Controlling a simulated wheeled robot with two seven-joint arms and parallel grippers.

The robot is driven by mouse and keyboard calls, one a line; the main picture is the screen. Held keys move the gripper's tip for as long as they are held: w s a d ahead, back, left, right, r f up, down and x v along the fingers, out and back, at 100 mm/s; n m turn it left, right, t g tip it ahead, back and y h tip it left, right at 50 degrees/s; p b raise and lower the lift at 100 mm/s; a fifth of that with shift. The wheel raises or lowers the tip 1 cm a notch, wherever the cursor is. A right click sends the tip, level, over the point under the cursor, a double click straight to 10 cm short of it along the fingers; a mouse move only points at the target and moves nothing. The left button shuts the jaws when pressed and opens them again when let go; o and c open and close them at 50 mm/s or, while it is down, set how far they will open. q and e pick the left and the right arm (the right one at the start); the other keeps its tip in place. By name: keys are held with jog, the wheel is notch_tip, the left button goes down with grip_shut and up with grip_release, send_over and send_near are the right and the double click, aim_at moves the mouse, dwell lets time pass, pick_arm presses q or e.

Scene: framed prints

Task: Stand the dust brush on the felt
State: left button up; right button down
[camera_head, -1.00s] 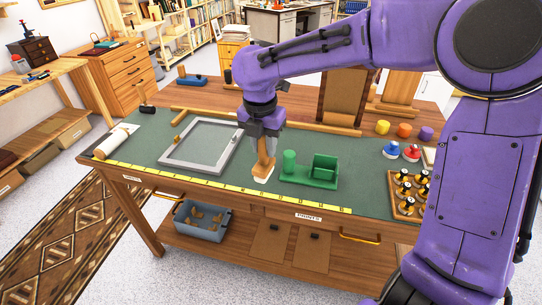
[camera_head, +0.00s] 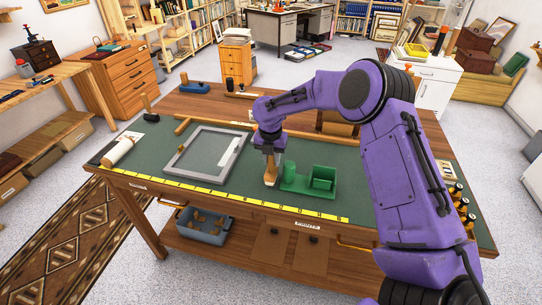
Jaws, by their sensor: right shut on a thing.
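The dust brush (camera_head: 271,170) has a tan wooden handle and pale bristles pointing down. It stands close to upright at the green felt (camera_head: 240,187), just left of a green holder; I cannot tell whether the bristles touch the felt. My right gripper (camera_head: 269,150) comes down from above and is shut on the upper part of the handle. The gripper hides the top of the brush. My left gripper is not in view.
The green holder (camera_head: 323,180) with a post and a box stands close right of the brush. A grey frame (camera_head: 206,153) lies to the left. A yellow ruler (camera_head: 225,195) runs along the front edge. My right arm covers the table's right side.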

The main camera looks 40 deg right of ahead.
jog(key=shift+d+f, duration=0.1)
jog(key=shift+f, duration=0.25)
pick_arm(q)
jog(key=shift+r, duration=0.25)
pick_arm(e)
jog(key=shift+f, duration=0.15)
jog(key=c, duration=0.8)
grip_release()
jog(key=shift+c, duration=0.2)
jog(key=r, duration=0.4)
jog(key=r+b, duration=0.1)
jog(key=r, duration=0.3)
jog(key=s+a+r+b, duration=0.1)
jog(key=r, duration=0.3)
jog(key=shift+a+r, duration=0.1)
jog(key=shift+r, duration=0.05)
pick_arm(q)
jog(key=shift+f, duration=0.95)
